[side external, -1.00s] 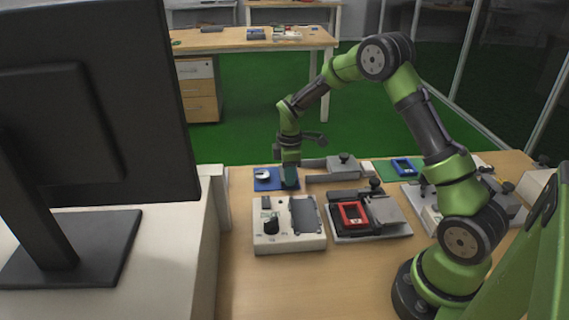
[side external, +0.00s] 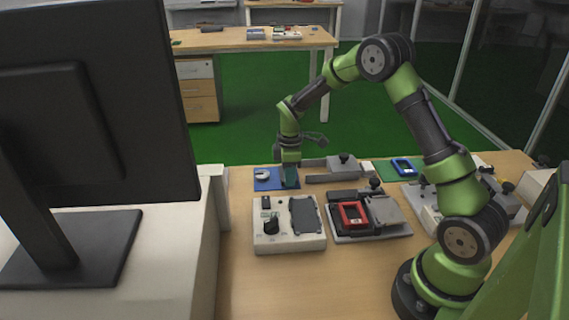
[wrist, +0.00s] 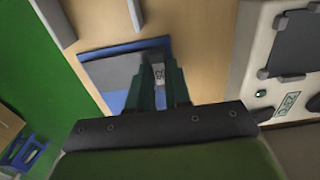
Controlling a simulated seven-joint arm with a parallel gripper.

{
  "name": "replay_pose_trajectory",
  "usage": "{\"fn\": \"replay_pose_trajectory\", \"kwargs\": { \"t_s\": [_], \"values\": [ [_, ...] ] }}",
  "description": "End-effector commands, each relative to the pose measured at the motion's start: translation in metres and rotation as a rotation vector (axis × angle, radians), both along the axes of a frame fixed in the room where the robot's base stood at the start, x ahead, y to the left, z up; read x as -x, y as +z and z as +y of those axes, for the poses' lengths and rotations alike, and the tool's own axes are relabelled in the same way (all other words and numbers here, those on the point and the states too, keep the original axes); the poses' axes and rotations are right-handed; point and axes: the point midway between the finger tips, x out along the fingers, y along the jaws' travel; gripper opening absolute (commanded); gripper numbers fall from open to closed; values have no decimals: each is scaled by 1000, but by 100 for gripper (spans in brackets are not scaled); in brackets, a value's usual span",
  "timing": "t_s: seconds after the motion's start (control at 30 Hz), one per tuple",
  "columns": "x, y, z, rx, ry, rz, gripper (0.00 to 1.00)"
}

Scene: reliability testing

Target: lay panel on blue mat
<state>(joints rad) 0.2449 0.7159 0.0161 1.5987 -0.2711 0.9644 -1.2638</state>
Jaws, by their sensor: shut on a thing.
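The blue mat (side external: 262,186) lies at the far edge of the table, and part of it shows in the wrist view (wrist: 152,46). My gripper (side external: 290,180) is low over the mat's right part. In the wrist view its dark green fingers (wrist: 160,88) are close together, with a small light label between them. A flat grey panel (wrist: 108,70) shows beside the fingers, over the mat. The fingers hide where they grip it, and I cannot tell whether it touches the mat. In the side view my gripper mostly hides the panel.
A grey fixture with two bars (side external: 343,161) stands to the right. A control box (side external: 290,240) and a fixture holding a red frame (side external: 352,214) are nearer. A blue device (side external: 403,166) lies on a green mat.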

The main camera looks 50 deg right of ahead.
Motion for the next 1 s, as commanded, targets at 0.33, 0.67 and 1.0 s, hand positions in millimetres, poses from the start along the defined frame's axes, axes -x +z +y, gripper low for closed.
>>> {"fn": "replay_pose_trajectory", "kwargs": {
  "t_s": [0.33, 0.67, 1.0],
  "values": [
    [0, -4, 0, -1, -1, 1, 0],
    [0, -3, 0, 0, 0, 0, 48],
    [0, -3, 0, 0, 0, 0, 48]
  ]
}}
